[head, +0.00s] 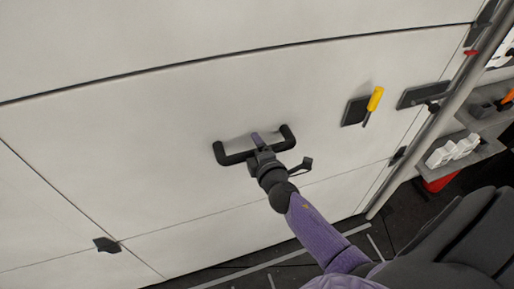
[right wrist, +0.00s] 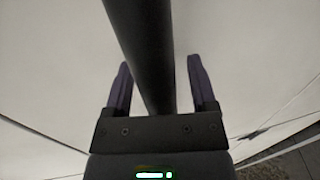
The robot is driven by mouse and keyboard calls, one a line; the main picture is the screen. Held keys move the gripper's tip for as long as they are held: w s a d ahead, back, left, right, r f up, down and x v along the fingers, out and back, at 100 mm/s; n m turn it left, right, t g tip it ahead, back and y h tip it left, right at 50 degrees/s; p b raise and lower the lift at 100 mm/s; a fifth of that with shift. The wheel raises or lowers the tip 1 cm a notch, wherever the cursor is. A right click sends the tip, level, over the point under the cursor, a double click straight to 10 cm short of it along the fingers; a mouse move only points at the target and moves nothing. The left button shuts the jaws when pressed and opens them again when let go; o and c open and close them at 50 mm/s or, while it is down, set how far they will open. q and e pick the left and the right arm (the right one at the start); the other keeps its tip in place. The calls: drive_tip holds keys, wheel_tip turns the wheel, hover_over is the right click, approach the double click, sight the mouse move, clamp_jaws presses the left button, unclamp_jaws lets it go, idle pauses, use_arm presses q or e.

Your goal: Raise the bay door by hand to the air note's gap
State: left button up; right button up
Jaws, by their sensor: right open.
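The bay door (head: 200,100) is a large pale panelled surface filling most of the head view. A black bar handle (head: 236,157) is fixed on its lower middle. My right gripper (head: 257,138) is at the handle, and its fingers hide part of the bar. In the right wrist view the black handle bar (right wrist: 145,50) runs between the two purple fingers of my right gripper (right wrist: 158,80). The fingers stand apart with gaps on both sides of the bar. My left gripper is not in view. No air note can be made out.
A dark latch plate with a yellow handle (head: 375,99) is on the door to the right. A grey post (head: 430,125) stands at the door's right edge. Beyond it are grey shelves (head: 480,150) with white items. Dark floor with pale lines lies below the door.

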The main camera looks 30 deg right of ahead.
drive_tip(key=shift+w, duration=0.15)
clamp_jaws()
idle(1.4)
